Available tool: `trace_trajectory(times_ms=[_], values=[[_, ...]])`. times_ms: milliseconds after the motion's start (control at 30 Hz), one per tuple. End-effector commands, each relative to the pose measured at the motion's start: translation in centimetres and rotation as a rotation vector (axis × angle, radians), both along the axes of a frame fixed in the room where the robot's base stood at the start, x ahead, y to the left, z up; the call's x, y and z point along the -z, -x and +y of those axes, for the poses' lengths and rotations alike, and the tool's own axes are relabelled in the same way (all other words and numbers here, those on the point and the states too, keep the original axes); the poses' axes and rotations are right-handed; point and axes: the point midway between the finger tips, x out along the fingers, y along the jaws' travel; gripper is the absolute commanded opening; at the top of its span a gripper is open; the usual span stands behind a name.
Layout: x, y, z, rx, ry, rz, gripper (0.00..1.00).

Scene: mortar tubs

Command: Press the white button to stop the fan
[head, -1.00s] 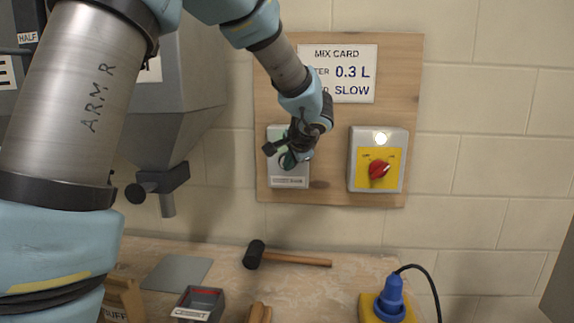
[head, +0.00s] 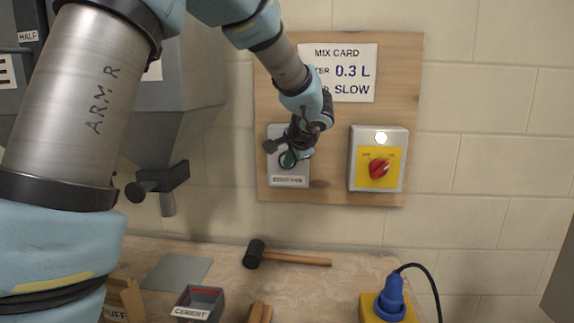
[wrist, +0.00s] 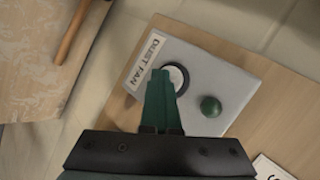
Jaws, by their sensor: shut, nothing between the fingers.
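The grey dust fan box (head: 289,181) is on the wooden board, partly hidden behind my gripper (head: 290,158) in the head view. In the wrist view the box (wrist: 200,70) carries a DUST FAN label, a white button (wrist: 177,74) with a dark ring, and a green button (wrist: 211,106). My gripper (wrist: 160,71) is shut and empty. Its green fingertips overlap the white button and hide part of it. I cannot tell whether they touch or press it. The green button is clear of the fingers, to the right.
A switch box (head: 378,158) with a red knob and lit lamp is to the right on the board, under a mix card (head: 350,75). A grey hopper (head: 175,100) stands left. A mallet (head: 290,258), a cement tub (head: 200,301) and a blue plug (head: 391,296) are on the bench below.

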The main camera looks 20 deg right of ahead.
Motion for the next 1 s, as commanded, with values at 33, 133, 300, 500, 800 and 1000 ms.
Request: trace_trajectory(times_ms=[33, 133, 300, 500, 800, 1000], values=[[0.0, 0.0, -0.1, 0.001, 0.001, 0.000, 0.00], [0.0, 0.0, -0.1, 0.001, 0.001, 0.000, 0.00], [0.0, 0.1, 0.0, 0.002, 0.002, 0.000, 0.00], [0.1, 0.6, 0.3, 0.002, 0.003, -0.002, 0.00], [0.0, 0.7, 0.4, 0.001, 0.001, -0.001, 0.00], [0.2, 2.0, 1.0, 0.001, 0.002, -0.001, 0.00]])
